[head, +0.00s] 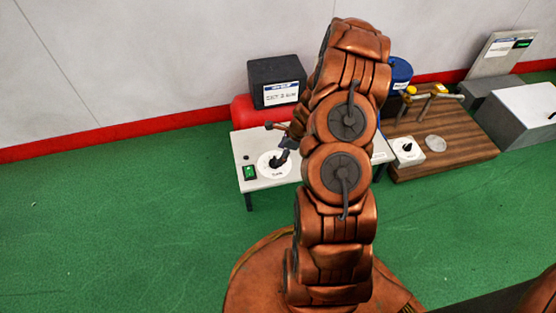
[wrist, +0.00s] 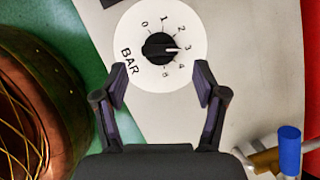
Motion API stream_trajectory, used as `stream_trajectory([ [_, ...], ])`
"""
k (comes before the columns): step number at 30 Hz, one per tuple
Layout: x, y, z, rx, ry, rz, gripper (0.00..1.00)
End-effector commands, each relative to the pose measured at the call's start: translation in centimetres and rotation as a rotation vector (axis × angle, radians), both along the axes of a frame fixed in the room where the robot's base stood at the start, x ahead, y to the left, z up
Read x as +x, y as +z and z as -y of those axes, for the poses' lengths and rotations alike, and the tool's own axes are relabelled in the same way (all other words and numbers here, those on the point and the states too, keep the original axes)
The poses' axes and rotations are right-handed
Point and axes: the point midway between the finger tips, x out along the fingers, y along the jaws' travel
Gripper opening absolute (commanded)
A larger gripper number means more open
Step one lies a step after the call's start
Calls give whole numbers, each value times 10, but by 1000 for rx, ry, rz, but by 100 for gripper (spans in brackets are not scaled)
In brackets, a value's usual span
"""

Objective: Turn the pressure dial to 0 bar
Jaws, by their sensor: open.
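The pressure dial is a white disc (wrist: 137,28) marked 0 to 5 and BAR, with a black knob (wrist: 160,48) at its centre. The knob's white pointer line is at about 3. In the head view the dial (head: 265,169) lies on the left part of a pale panel. My gripper (wrist: 160,82) is open and empty. In the wrist view its two fingertips stand apart below the knob in the picture, over the disc's lower edge, not closed on the knob. In the head view my arm hides much of the area around the gripper.
Behind are a black box (head: 276,83) with a sign and a red tank (head: 243,112). Right of my arm, a wooden board (head: 466,153) carries a white box with another knob (head: 407,149). A blue-capped part (wrist: 289,150) shows lower right.

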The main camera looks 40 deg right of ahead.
Motion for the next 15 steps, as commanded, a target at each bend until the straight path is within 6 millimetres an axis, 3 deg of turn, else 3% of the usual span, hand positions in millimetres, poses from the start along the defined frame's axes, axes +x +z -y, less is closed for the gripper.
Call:
stream_trajectory([
  [1, 2, -11, -3, 1, 2, -1, 71],
  [6, 7, -27, -8, -1, 3, 1, 71],
  [15, 10, -33, -10, -1, 3, 1, 71],
])
